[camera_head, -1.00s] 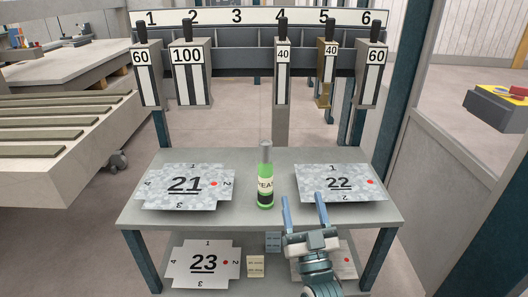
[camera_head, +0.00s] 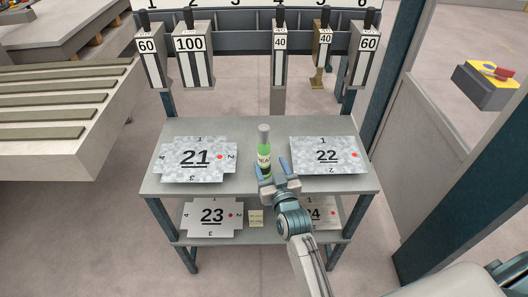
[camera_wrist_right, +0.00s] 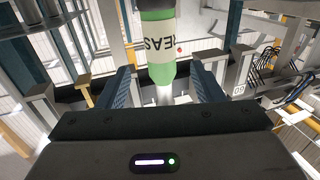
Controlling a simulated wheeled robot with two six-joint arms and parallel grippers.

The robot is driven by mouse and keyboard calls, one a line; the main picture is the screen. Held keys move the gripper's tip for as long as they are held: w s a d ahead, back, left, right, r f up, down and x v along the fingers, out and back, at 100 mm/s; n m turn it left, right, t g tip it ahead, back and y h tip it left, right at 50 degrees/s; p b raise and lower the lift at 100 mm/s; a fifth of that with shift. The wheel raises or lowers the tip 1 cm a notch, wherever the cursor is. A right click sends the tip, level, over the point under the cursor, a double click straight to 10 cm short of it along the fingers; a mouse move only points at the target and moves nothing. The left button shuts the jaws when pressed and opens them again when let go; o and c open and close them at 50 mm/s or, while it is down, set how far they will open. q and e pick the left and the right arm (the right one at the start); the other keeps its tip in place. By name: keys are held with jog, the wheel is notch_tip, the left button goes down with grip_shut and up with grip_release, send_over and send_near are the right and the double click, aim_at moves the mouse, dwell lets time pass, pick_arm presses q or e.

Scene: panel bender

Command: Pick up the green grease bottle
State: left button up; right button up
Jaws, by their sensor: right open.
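The green grease bottle (camera_head: 264,145) stands upright on the upper shelf of the grey table (camera_head: 265,187), between plate 21 (camera_head: 180,165) and plate 22 (camera_head: 313,168). It has a grey cap and a pale label. My right gripper (camera_head: 272,168) is open at the near side of the bottle, and its fingers hide the bottle's lower part. In the right wrist view the bottle (camera_wrist_right: 156,45) lies ahead, in line with the gap between the two blue fingers (camera_wrist_right: 162,90). I cannot tell whether the fingers touch it. My left gripper is not in view.
Plates 23 (camera_head: 212,216) and 24 (camera_head: 325,214) lie on the lower shelf, with a small labelled block (camera_head: 255,218). Numbered tools, such as tool 100 (camera_head: 192,65), hang behind the table.

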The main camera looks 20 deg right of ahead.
aim_at(266, 156)
jog(key=w, duration=0.7)
jog(key=shift+f+p, duration=0.4)
jog(key=shift+s+r, duration=0.1)
jog(key=shift+s, duration=0.05)
jog(key=shift+c, duration=1)
jog(key=c, duration=0.9)
jog(key=shift+r, duration=0.15)
jog(key=shift+c, duration=0.2)
